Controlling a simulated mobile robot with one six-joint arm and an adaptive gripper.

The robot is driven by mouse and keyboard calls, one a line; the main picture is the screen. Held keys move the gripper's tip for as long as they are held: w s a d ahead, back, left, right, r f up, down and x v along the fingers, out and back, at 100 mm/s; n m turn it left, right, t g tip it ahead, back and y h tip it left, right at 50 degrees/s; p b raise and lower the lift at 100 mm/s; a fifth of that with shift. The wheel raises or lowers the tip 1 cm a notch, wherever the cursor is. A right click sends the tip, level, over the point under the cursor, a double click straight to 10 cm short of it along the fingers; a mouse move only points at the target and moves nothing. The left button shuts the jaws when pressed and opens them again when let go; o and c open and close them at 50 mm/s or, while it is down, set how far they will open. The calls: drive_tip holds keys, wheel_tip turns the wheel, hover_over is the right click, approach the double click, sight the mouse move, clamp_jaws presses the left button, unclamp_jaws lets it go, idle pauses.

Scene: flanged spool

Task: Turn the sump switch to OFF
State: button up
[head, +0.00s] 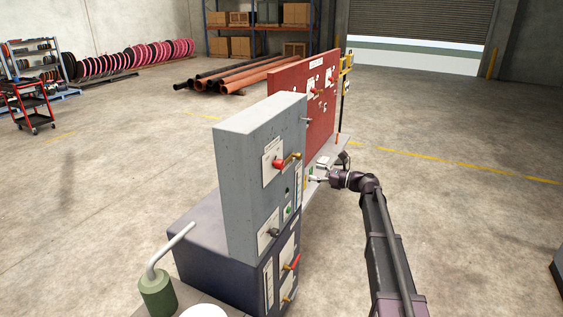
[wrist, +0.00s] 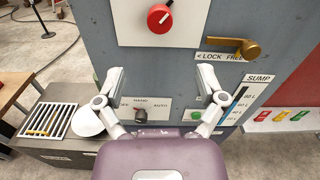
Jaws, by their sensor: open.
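The sump switch (wrist: 141,115) is a small dark knob on a white plate marked OFF, HAND and AUTO, low on a grey panel. I cannot tell which mark it points to. In the head view a dark knob (head: 273,232) on a white plate sits low on the grey cabinet's face. My gripper (wrist: 161,75) is open and empty, its two fingers spread in front of the panel. In the picture the knob lies between the fingers, partly above the purple gripper body. My gripper (head: 316,179) is small in the head view, beside the panel face.
A red knob (wrist: 159,18) sits above, and a brass lever (wrist: 248,48) marked LOCK and FREE sits upper right. A green button (wrist: 196,115) is near the right finger. A SUMP level gauge (wrist: 238,100) stands to the right. Open floor (head: 450,220) lies right of my arm.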

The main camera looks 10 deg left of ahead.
sight(283, 165)
idle(0.4)
drive_tip(key=x, duration=1.3)
drive_tip(key=shift+a+f, duration=0.1)
drive_tip(key=shift+a, duration=0.3)
drive_tip(key=c, duration=1.1)
